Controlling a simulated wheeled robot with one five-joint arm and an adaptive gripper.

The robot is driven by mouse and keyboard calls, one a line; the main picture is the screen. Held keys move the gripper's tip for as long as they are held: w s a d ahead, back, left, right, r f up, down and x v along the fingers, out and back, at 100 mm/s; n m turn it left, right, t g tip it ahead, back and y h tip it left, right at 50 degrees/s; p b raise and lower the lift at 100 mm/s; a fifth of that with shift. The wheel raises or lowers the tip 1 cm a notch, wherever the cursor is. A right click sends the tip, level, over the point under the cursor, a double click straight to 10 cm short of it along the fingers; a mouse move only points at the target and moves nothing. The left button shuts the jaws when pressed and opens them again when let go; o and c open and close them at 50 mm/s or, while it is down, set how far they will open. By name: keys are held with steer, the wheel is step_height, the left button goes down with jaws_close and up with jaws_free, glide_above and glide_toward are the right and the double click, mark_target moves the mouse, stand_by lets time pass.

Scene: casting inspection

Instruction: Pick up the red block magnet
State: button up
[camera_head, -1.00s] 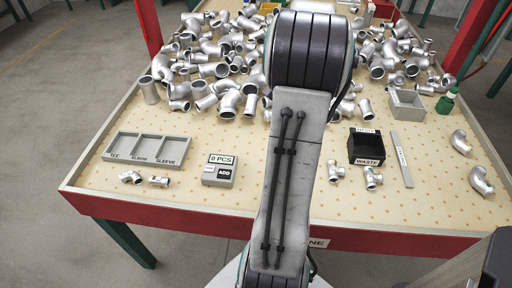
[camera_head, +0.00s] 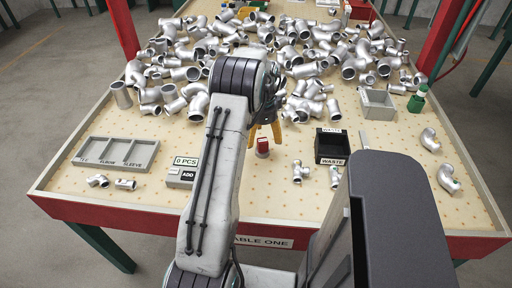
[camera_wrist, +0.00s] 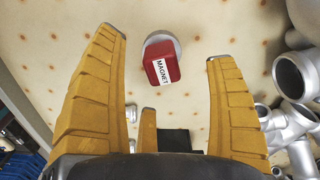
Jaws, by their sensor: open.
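The red block magnet (camera_head: 262,146) stands on the perforated table top, left of the black waste bin. In the wrist view the magnet (camera_wrist: 163,63) carries a white MAGNET label and has a grey round part at one end. My gripper (camera_head: 265,130) has yellow fingers spread open and empty, just behind and above the magnet in the head view. In the wrist view the open fingers (camera_wrist: 168,75) show on both sides of the magnet, with clear gaps and no contact visible. A third, shorter finger shows at the bottom centre.
A pile of silver fittings (camera_head: 300,52) covers the back. A grey box (camera_head: 377,116) stands right.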

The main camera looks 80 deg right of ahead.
mark_target(263, 148)
steer(key=shift+s+d+f+p, duration=0.1)
steer(key=shift+f+p, duration=0.3)
steer(key=shift+f, duration=2.65)
steer(key=shift+c, duration=0.5)
steer(key=c, duration=1.3)
steer(key=shift+r, duration=0.1)
